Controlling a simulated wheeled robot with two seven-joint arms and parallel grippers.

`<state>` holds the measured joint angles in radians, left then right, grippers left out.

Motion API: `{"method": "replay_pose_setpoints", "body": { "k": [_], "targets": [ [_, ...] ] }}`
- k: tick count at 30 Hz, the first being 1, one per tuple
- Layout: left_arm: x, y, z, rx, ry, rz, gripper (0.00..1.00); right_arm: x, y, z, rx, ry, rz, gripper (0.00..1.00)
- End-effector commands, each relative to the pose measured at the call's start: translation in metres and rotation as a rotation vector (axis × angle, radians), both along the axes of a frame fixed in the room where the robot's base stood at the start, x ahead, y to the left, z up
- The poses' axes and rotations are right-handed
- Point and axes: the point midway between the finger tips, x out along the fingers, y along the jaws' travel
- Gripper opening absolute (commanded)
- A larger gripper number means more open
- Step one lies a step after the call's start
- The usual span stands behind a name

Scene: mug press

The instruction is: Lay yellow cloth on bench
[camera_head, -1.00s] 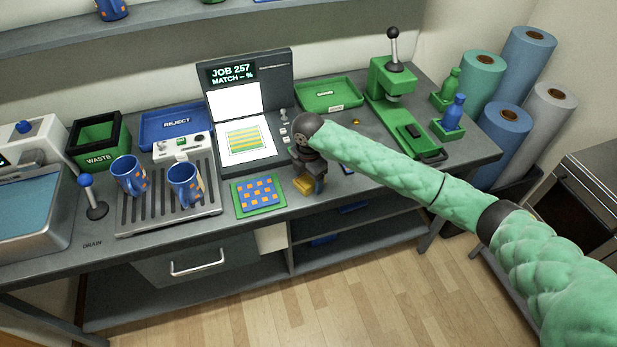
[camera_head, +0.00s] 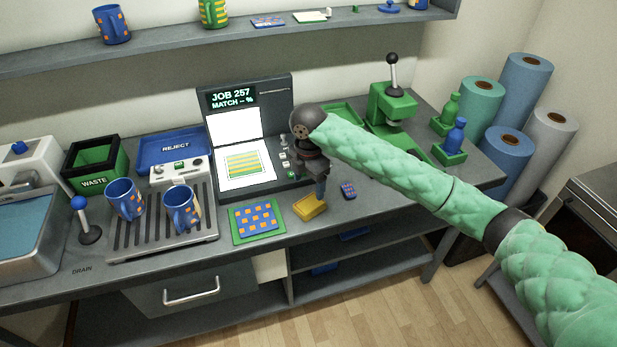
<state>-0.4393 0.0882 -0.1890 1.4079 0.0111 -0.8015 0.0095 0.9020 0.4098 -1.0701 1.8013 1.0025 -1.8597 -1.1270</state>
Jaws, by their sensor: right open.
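The yellow cloth (camera_head: 310,207) is a small folded yellow pad lying on the grey bench (camera_head: 375,205), near its front edge. It is right of the green mat with a blue and orange patterned sheet. My right gripper (camera_head: 320,192) points down just above the cloth, and its jaws are open. A small gap or light contact between fingertips and cloth cannot be told apart. My left gripper is not in view.
A small blue patterned piece (camera_head: 348,190) lies right of the cloth. The patterned sheet on its green mat (camera_head: 257,221) is close on the left. The job console (camera_head: 246,132) stands behind. Two blue mugs (camera_head: 182,209) stand on the drain rack. Bare bench lies to the right.

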Motion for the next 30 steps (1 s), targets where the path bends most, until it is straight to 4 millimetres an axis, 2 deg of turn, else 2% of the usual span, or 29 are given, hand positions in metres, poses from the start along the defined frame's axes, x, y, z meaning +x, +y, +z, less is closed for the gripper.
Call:
{"method": "replay_pose_setpoints", "body": {
  "k": [6,12,26,30],
  "targets": [
    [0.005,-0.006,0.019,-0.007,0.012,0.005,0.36,0.0,0.0,0.024,0.0,-0.001,0.002,0.75],
    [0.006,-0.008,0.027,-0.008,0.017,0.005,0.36,0.0,0.0,0.034,0.0,0.0,0.001,0.75],
    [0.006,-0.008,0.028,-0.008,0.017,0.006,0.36,-0.001,0.0,0.034,0.001,0.001,0.0,0.75],
    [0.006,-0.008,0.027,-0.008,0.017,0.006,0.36,-0.008,0.005,0.026,0.018,0.0,-0.018,0.75]
  ]
}}
